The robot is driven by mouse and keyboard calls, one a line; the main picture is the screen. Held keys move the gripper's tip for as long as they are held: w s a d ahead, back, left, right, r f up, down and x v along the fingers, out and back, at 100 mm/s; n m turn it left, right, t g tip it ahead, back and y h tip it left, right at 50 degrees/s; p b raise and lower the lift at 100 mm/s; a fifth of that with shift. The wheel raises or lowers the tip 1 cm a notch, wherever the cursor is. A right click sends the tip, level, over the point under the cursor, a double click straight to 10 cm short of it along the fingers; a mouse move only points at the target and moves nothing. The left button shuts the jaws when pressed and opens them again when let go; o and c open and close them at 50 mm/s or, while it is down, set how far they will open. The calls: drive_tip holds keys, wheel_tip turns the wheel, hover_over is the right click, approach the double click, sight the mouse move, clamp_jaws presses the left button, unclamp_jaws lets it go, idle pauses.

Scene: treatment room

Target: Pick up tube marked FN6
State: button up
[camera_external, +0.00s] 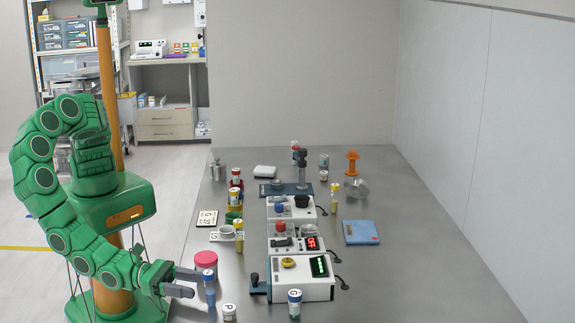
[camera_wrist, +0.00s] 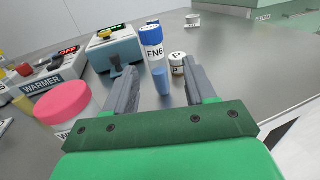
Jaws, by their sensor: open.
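The tube marked FN6 (camera_wrist: 154,53) stands upright in the wrist view, with a blue cap, a white label and a blue lower part. It also shows in the external view (camera_external: 210,288), at the left edge of the table. My gripper (camera_external: 196,284) is open and low, its fingers pointing right toward the tube. In the wrist view my gripper (camera_wrist: 160,72) has one finger on each side of the tube's line, with a gap on both sides. I cannot tell how far the tube is between the fingers.
A pink-lidded jar (camera_wrist: 66,106) stands close to my left finger. A small jar marked P (camera_wrist: 177,64) stands just behind the tube, to the right. A device with a green display (camera_external: 304,285) and another blue-capped tube (camera_external: 295,305) stand farther right. Bare table lies between.

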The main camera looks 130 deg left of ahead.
sight(210, 290)
drive_tip(key=shift+a+x, duration=0.25)
drive_tip(key=shift+x, duration=3.3)
drive_tip(key=shift+s+r, duration=0.15)
clamp_jaws()
drive_tip(key=shift+r, duration=0.1)
